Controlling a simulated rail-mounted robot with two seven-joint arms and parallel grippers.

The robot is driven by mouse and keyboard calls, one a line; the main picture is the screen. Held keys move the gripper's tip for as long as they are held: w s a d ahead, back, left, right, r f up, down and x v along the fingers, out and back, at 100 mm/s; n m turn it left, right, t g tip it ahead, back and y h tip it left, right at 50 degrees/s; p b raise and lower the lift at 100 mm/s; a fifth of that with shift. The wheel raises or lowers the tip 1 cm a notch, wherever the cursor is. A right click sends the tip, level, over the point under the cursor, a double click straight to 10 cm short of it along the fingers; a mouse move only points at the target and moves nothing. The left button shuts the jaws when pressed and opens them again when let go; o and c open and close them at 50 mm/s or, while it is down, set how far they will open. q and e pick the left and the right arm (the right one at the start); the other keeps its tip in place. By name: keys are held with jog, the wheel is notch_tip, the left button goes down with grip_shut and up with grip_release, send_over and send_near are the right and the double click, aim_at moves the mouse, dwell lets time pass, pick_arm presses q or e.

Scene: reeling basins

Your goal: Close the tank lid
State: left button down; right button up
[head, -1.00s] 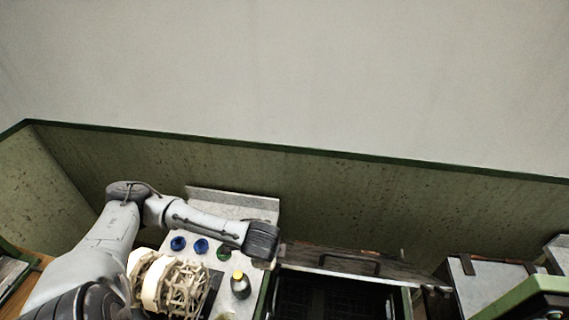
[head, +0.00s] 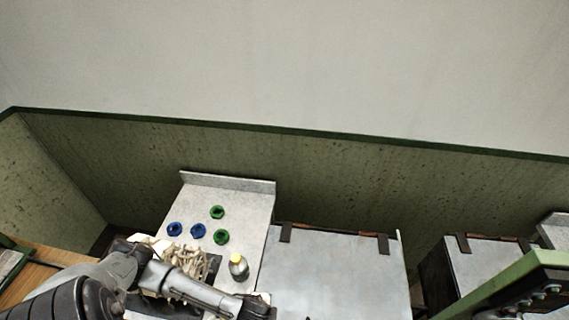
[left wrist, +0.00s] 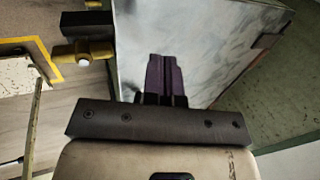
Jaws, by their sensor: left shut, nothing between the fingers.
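The tank lid (head: 335,275) is a flat grey metal panel with two dark hinge straps along its back edge. It lies down over the tank, and the dark inside is hidden. The lid's handle does not show in the head view. My left gripper (left wrist: 166,72) is shut with nothing between its fingers, in front of a pale grey metal surface (left wrist: 215,30) in the left wrist view. In the head view my left arm ends at the lid's front left corner, at the bottom edge. I cannot tell whether the fingers touch the lid.
A pale worktop (head: 235,205) left of the tank carries blue and green round pieces (head: 217,212) and a yellow-capped bottle (head: 238,265). A pale reel frame (head: 185,258) stands beside my left arm. Another grey-topped box (head: 490,265) and a green beam (head: 500,285) are at right.

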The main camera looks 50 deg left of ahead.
pick_arm(q)
jog(key=shift+s+d+f, duration=0.1)
jog(key=shift+s+f, duration=0.05)
jog(key=shift+f, duration=0.5)
jog(key=shift+s+d+f, duration=0.1)
jog(key=shift+f, duration=0.5)
jog(key=shift+s+d+r, duration=0.15)
jog(key=s+d+r+p, duration=0.2)
jog(key=s+d+p, duration=0.4)
jog(key=p, duration=0.1)
jog(key=shift+s+d+r, duration=0.2)
jog(key=shift+s+d, duration=0.05)
